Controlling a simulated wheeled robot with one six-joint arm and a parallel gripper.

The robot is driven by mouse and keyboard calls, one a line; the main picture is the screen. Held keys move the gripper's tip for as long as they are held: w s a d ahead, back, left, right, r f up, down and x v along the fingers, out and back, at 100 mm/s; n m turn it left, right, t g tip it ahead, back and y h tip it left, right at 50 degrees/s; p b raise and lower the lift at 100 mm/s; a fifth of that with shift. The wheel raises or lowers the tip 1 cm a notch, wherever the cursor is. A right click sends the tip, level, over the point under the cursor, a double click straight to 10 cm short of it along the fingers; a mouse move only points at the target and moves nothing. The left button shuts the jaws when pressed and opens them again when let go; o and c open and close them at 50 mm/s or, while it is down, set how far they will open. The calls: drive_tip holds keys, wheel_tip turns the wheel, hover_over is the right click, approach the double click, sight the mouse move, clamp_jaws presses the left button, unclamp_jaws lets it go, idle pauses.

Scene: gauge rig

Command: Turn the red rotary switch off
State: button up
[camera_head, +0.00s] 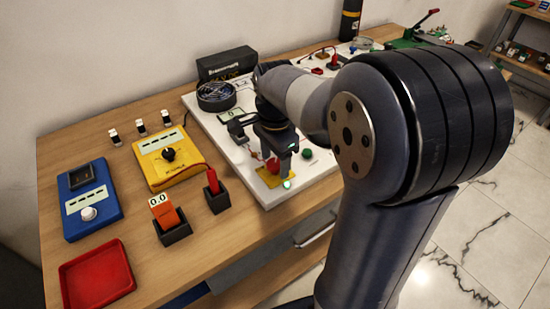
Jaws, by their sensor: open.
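The red rotary switch (272,165) sits on a yellow plate (262,180) near the front edge of the white board (309,180). My gripper (278,176) points down over the switch, with its fingers around or just beside it. The fingers are open. They hide part of the switch, so I cannot tell which way its knob points or whether the fingers touch it.
A green button (307,153) is right of my gripper. A black fan (216,96) and black box (226,63) stand behind. Left are a yellow meter (167,157), a black holder with a red probe (216,197), a blue device (88,200) and a red tray (97,277).

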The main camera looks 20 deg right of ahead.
drive_tip(key=c, duration=1)
drive_tip(key=n+p, duration=0.2)
drive_tip(key=n, duration=0.2)
drive_tip(key=shift+r+n, duration=0.15)
drive_tip(key=shift+n, duration=0.15)
drive_tip(key=n+p, duration=0.2)
drive_tip(key=n, duration=0.2)
drive_tip(key=n+p, duration=0.1)
drive_tip(key=n, duration=0.4)
drive_tip(key=shift+n+p, duration=0.45)
drive_tip(key=shift+n, duration=1.75)
